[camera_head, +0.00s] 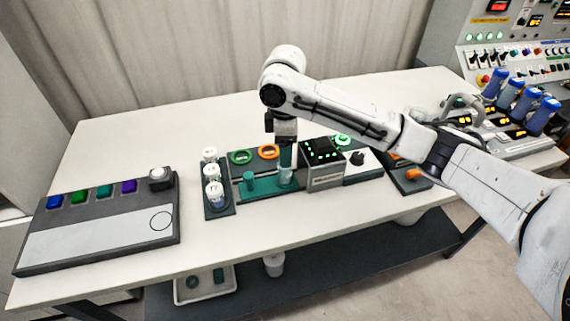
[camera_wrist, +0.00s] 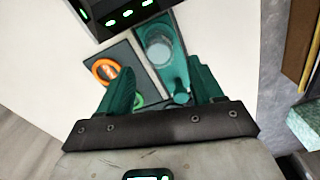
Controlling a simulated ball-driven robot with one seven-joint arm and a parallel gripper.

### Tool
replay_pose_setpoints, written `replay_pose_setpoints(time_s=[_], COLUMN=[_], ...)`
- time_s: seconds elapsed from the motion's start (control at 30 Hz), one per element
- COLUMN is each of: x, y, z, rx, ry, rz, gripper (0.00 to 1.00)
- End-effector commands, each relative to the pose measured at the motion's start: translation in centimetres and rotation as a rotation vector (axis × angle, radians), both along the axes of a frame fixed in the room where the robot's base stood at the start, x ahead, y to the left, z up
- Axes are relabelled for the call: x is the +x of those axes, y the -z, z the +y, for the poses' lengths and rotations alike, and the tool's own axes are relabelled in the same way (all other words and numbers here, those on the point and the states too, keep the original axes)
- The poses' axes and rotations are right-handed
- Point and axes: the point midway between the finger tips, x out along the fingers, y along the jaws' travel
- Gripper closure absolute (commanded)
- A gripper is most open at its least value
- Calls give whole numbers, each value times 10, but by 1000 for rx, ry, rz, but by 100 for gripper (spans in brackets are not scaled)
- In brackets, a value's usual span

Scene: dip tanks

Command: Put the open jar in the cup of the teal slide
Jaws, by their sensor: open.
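The teal slide (camera_head: 262,189) lies near the front of the table, with an upright teal knob at its left end. A clear open jar (camera_head: 285,175) stands at the slide's right end; in the wrist view the jar (camera_wrist: 158,50) shows as a pale round mouth on the teal slide (camera_wrist: 172,76). It appears to be in the cup, but I cannot tell how deep it sits. My gripper (camera_head: 286,158) points down just above the jar. In the wrist view, its two teal fingers (camera_wrist: 160,78) are spread apart with nothing between them.
A black box with green lights (camera_head: 322,165) stands close right of the jar. Green (camera_head: 241,157) and orange (camera_head: 268,152) rings lie behind the slide. A rack with several white-topped jars (camera_head: 212,172) stands left. A grey button panel (camera_head: 100,240) is farther left.

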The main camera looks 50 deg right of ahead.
Motion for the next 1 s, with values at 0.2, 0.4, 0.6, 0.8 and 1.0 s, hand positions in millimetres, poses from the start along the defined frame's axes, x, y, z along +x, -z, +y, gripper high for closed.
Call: replay_pose_setpoints(time_s=[0.2,0.4,0.6,0.8,1.0], x=[1,0,0,0,0], y=[-27,-33,-33,-33,-33], z=[0,0,0,-1,-1], rx=[-2,-1,-2,-2,-2], ry=[-1,-1,-1,-1,0], rz=[-3,-1,-3,-3,-3], gripper=[34,34,34,34,34])
